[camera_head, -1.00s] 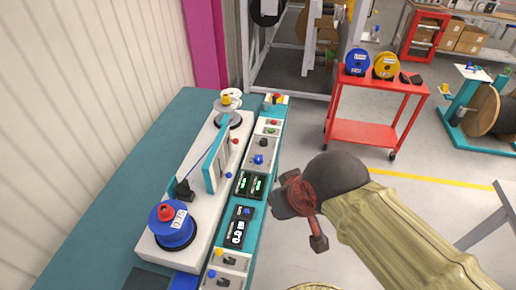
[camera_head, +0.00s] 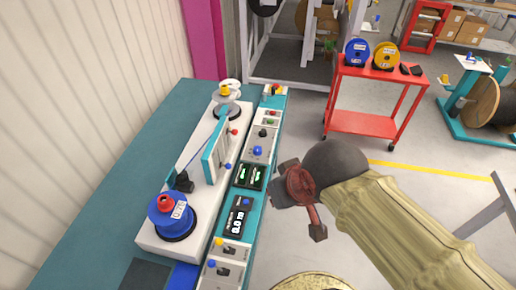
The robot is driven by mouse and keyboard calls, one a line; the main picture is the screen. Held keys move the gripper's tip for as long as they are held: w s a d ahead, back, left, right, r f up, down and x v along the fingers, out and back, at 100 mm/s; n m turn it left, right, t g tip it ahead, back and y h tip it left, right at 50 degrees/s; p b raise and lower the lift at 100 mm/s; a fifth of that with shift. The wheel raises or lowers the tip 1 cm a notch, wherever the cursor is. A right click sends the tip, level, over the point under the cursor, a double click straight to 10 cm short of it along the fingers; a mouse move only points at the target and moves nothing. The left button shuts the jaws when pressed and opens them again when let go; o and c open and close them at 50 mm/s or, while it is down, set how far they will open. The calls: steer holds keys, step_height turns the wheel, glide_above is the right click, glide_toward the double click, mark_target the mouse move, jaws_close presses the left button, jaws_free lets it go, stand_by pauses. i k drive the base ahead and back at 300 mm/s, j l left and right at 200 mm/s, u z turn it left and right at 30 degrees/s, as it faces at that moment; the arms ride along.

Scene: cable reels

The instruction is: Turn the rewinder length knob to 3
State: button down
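The rewinder (camera_head: 205,155) is a long white bench machine on a teal table, with a blue reel (camera_head: 165,223) at its near end and a white reel (camera_head: 233,87) at its far end. A control strip runs along its right side, with a black knob (camera_head: 263,133), a blue knob (camera_head: 257,151), small green-lit screens (camera_head: 250,175) and a black display (camera_head: 237,215) that seems to read 0.0 m. I cannot tell which is the length knob, and no dial numbers are legible. My gripper (camera_head: 294,208) is right of the strip, apart from it; its finger state is unclear.
A red cart (camera_head: 361,123) with blue and yellow reels stands at the back right. A teal stand with a large cable drum (camera_head: 492,101) is further right. Grey floor (camera_head: 400,160) lies between the cart and my arm. A white wall (camera_head: 80,100) borders the left.

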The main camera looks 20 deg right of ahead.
mark_target(257, 150)
steer(key=i+l, duration=0.75)
